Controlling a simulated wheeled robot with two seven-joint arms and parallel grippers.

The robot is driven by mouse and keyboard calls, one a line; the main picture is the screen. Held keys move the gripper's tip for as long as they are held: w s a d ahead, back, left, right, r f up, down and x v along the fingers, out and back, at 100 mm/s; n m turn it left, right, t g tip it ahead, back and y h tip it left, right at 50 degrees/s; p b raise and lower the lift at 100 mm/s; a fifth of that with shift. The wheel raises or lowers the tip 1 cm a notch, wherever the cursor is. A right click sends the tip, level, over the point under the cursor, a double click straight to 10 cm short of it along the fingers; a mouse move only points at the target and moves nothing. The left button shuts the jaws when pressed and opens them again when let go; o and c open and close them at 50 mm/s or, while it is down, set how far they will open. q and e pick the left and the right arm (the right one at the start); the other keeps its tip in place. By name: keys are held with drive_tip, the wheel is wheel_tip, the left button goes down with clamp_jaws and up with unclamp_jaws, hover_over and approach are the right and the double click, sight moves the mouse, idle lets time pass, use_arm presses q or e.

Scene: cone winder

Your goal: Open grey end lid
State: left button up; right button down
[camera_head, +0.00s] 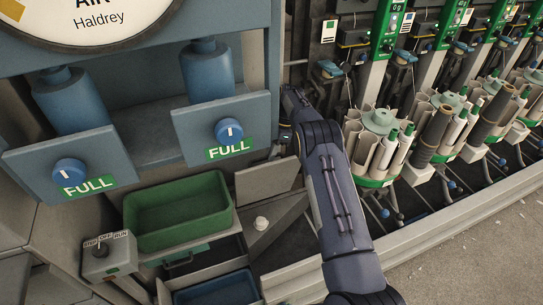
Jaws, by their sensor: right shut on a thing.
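The grey end lid (266,183) is a flat panel standing tilted up at the end of the machine, right of the green bin. Below it is a grey surface (282,212) with a small white round piece (261,223). My right arm reaches up from the bottom, and my right gripper (284,141) is at the lid's upper right corner, shut on the lid. Its fingertips are small and partly hidden by the arm, so the exact contact is unclear. My left gripper is not in view.
A green bin (180,215) and a blue bin (218,291) are left of the lid. Two blue boxes marked FULL (185,130) hang above. A switch box (108,257) is at lower left. Winding units with spools (375,150) stand close right of my arm.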

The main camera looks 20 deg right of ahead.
drive_tip(key=shift+s+f, duration=0.15)
drive_tip(key=shift+f, duration=0.45)
drive_tip(key=c, duration=1.8)
unclamp_jaws()
drive_tip(key=o, duration=0.3)
drive_tip(key=shift+w+d, duration=0.1)
drive_tip(key=shift+w, duration=0.15)
drive_tip(key=shift+o, duration=0.2)
drive_tip(key=shift+s+r, duration=0.1)
drive_tip(key=shift+r, duration=0.35)
drive_tip(key=p+v, duration=0.6)
drive_tip(key=v, duration=0.1)
drive_tip(key=shift+f, duration=0.1)
